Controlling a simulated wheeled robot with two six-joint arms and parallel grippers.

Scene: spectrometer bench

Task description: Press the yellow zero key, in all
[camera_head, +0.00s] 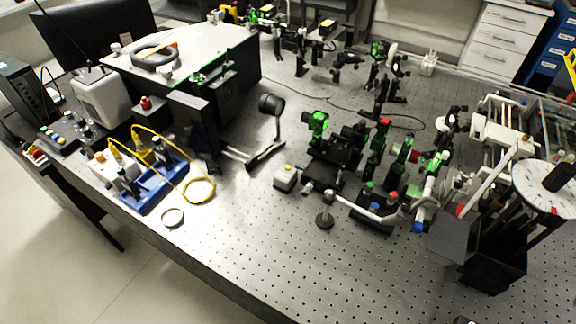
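A small light-grey box (284,179) stands on the perforated bench top, left of the middle. A yellow key (288,168) sits on its upper face. The key is small in the picture, so I cannot tell whether it is raised or pressed in. No gripper of mine can be made out in the head view, and nothing is seen touching the box or its key.
Black stages and optics mounts (332,165) crowd the bench right of the box. A round lens holder (271,104) stands behind it. A blue tray (158,188) and a yellow cable (200,190) lie to its left. The bench top (255,235) in front is clear.

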